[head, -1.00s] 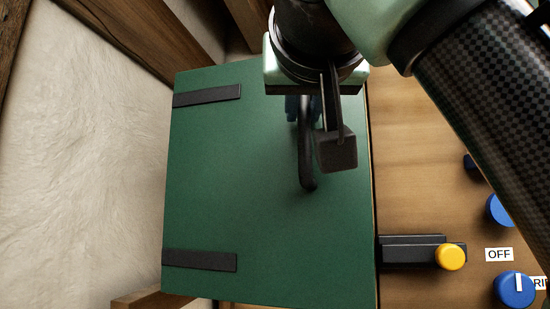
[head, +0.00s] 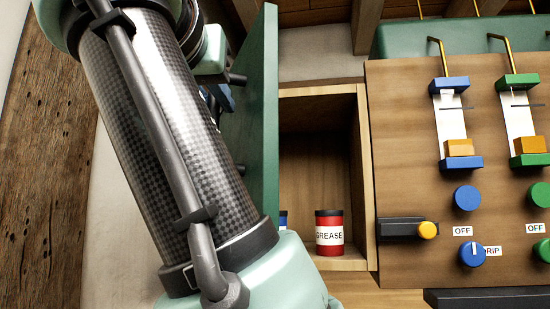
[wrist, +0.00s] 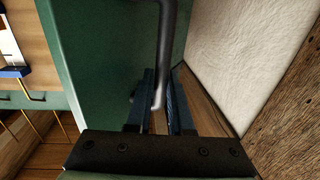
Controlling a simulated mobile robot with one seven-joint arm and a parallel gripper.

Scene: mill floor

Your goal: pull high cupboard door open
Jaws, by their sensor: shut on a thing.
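The green cupboard door (head: 262,110) stands swung well open in the head view, seen nearly edge-on at the left of the cupboard (head: 322,92). In the wrist view the door's green face (wrist: 110,60) fills the left middle. Its black bar handle (wrist: 168,40) runs down between the dark blue fingers of my gripper (wrist: 162,88). My gripper is shut on the handle. In the head view my arm hides most of the gripper and the handle.
A red grease tin (head: 329,232) stands inside the cupboard; a blue thing beside it is mostly hidden. A wooden control panel (head: 410,170) with levers and knobs is at the right. A pale wall (wrist: 245,60) and timber post (wrist: 290,125) are close to the gripper.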

